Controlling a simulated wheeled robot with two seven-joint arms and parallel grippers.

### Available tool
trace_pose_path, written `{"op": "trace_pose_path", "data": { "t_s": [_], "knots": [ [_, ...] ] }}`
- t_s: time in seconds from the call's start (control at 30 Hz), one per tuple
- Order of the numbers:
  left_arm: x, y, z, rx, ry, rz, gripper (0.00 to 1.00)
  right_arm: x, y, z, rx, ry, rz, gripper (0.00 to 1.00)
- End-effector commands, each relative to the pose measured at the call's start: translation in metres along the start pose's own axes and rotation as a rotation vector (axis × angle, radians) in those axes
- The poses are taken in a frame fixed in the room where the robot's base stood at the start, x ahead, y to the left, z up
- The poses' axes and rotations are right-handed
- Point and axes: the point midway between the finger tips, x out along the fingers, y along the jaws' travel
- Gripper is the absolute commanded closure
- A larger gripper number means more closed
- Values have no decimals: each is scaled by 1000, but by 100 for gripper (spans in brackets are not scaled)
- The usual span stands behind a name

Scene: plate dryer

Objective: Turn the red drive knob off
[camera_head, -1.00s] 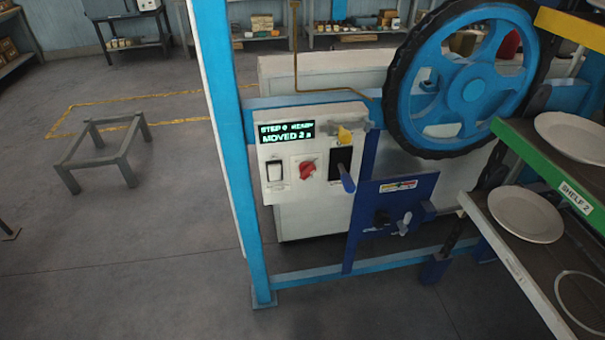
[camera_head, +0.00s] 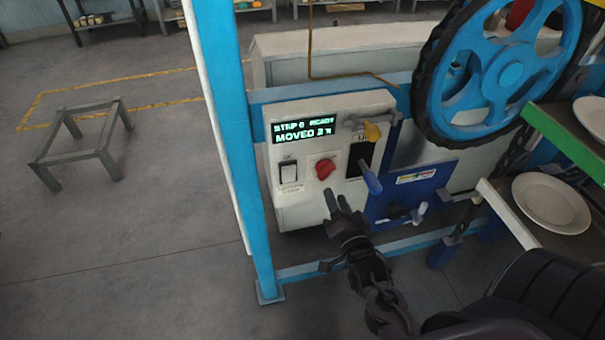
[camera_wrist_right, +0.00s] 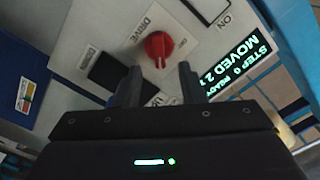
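The red drive knob (camera_head: 325,169) sits on the white control panel (camera_head: 300,214), below the green-lit display (camera_head: 303,129). In the right wrist view the knob (camera_wrist_right: 158,46) shows just beyond the fingertips, with DRIVE lettering beside it. My right gripper (camera_head: 338,203) is in front of the panel, a little below the knob in the head view. Its two fingers (camera_wrist_right: 158,78) are apart with nothing between them, and the knob appears clear of them. My left gripper is not in view.
A white switch (camera_head: 289,172) is left of the knob. A blue-handled lever (camera_head: 371,178) and a yellow-tipped part (camera_head: 372,131) are to its right. A blue post (camera_head: 228,130) stands left of the panel. Shelves with plates (camera_head: 551,203) are at the right.

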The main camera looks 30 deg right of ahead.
Motion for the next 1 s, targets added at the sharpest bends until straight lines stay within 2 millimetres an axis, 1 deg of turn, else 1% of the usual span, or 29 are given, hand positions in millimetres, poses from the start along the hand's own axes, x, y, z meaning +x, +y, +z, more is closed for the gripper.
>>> {"op": "trace_pose_path", "data": {
  "t_s": [0.3,0.4,0.5,0.63,0.87,1.0],
  "knots": [
    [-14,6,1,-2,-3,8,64,48,-2,-2,-3,0,-2,64],
    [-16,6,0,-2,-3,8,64,61,-2,-1,-3,-1,-1,64],
    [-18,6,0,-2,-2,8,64,69,-1,0,-2,-2,0,64],
    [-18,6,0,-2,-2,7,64,74,0,1,-2,-3,1,64],
    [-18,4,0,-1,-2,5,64,74,0,1,-3,-3,1,64],
    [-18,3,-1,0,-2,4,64,74,0,1,-3,-3,1,82]
  ]
}}
